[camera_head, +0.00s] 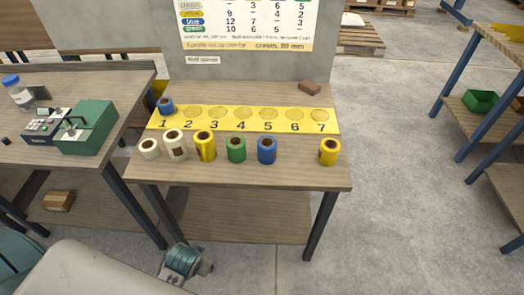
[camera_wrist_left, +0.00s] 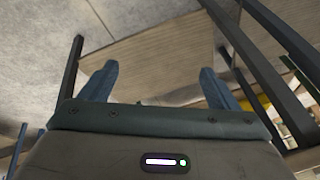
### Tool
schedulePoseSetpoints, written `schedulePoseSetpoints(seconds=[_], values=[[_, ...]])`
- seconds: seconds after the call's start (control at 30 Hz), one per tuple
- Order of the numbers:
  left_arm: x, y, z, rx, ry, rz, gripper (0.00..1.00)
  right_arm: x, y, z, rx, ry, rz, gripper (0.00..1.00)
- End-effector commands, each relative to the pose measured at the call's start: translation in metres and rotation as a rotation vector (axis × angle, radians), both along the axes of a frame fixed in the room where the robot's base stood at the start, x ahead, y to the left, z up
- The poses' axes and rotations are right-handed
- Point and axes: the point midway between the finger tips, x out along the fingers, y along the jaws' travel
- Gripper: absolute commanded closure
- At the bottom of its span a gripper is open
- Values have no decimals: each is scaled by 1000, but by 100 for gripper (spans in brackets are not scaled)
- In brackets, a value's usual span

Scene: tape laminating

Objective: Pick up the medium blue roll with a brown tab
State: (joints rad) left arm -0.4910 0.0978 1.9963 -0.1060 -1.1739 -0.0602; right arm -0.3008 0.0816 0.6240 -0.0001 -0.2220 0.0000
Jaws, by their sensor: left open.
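A blue roll (camera_head: 267,150) with a brown core stands in the front row on the middle table, in front of the yellow strip. Another, smaller-looking blue roll (camera_head: 166,105) stands on spot 1 of the strip. The picture is too small to tell tab colours on the blue rolls for sure. My left gripper (camera_wrist_left: 157,84) is open and empty in the left wrist view, its two blue-grey fingers wide apart. A wooden board shows beyond them. No roll is between the fingers. My right gripper is not in view.
The yellow strip (camera_head: 230,126) has spots numbered 1 to 7, and spots 2 to 7 look empty. Cream, yellow and green rolls (camera_head: 236,150) share the front row. A brown block (camera_head: 310,88) lies behind. A green machine (camera_head: 88,128) stands on the left table.

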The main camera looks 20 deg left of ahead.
Motion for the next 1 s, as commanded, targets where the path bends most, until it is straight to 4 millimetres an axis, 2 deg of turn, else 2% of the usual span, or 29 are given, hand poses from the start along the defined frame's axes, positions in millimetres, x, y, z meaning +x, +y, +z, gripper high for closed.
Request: schedulePoseSetpoints(seconds=[0.03,0.1,0.13,0.4,0.57,0.67,0.8,1.0], values=[[9,3,26,41,-38,-21,17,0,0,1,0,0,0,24],[23,12,61,141,-99,-64,17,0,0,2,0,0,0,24],[29,16,72,188,-121,-83,17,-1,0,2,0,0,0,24],[86,50,146,668,-271,-289,17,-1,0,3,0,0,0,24],[130,53,186,1067,-296,-499,17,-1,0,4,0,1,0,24],[160,39,205,1345,-274,-677,17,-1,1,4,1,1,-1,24],[202,1,216,1718,-201,-971,17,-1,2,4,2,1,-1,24],[249,-70,199,2147,-61,-1410,17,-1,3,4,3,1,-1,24]])
